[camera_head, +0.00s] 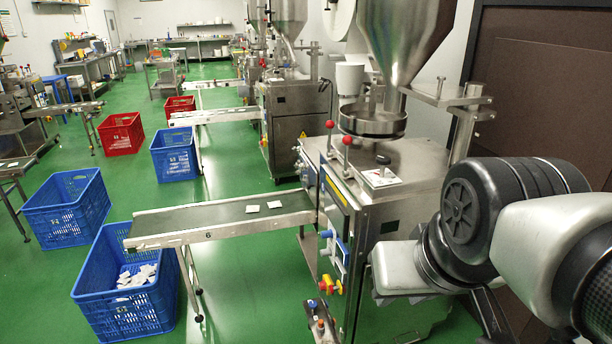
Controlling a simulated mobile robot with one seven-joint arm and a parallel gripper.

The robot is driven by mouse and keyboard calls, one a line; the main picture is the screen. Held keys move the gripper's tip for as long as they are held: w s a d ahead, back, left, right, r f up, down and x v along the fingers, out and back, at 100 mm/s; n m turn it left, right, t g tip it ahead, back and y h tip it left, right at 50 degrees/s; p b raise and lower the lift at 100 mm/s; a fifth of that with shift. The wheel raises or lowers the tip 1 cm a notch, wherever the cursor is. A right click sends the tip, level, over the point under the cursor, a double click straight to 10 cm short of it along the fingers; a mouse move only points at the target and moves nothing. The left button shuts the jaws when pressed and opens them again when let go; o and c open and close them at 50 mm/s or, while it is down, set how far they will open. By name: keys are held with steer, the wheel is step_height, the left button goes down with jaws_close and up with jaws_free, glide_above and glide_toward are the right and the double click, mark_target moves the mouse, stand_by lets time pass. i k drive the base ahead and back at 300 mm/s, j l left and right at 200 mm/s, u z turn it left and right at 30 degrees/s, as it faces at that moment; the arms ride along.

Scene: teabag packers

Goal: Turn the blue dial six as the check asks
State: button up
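The nearest packing machine (395,215) stands right of centre, with its conveyor (275,200) marked with a 6. Blue control parts (341,243) show on the side panel of this machine, seen at a steep angle. I cannot tell which of them is the dial, or where it is set. My arm comes in from the right, in front of the machine's right side. My gripper cannot be made out in this view, so its state and any contact with the dial are hidden.
Red and yellow knobs (331,286) sit below the blue parts, and a small control box (320,321) stands lower. Two red-balled levers (347,141) rise above. A blue crate (125,300) with white teabags stands under the conveyor's left end.

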mark_target(328, 235)
steer(key=i+j+z, duration=0.15)
steer(key=i+j, duration=1.25)
